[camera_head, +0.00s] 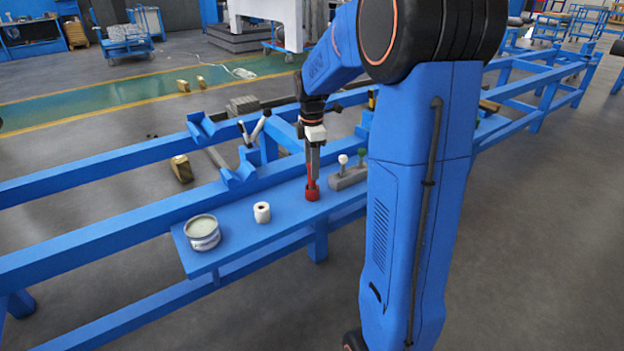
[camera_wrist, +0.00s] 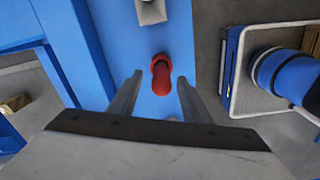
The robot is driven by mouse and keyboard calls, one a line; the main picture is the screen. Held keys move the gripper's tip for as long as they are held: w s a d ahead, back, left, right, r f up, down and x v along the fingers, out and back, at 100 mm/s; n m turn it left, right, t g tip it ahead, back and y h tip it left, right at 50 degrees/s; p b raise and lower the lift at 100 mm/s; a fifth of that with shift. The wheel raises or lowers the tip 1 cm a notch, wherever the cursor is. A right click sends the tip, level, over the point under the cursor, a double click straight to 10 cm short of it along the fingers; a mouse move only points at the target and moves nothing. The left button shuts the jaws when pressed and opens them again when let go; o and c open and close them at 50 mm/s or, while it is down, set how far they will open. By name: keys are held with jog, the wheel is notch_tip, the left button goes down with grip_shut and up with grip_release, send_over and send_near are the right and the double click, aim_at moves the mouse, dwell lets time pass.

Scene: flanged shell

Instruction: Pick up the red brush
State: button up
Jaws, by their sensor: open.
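The red brush (camera_head: 312,191) stands on the blue shelf (camera_head: 235,250) of the bench, directly below my gripper (camera_head: 313,172) in the head view. In the wrist view the red brush (camera_wrist: 161,75) lies between and slightly beyond the two fingertips of my gripper (camera_wrist: 160,82). The fingers are apart, one on each side of the brush, with visible gaps. I cannot tell how far down along the brush the fingers reach. Part of the brush is hidden behind the fingers in the head view.
A white roll (camera_head: 262,212) and a round tin (camera_head: 202,232) stand on the shelf to the left. A grey block with white and green knobs (camera_head: 348,177) sits close on the right. Blue bench rails (camera_head: 120,226) run behind the shelf.

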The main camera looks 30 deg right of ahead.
jog(key=shift+s+f, duration=0.15)
jog(key=shift+f, duration=2.15)
grip_shut()
notch_tip(320, 180, up, 10)
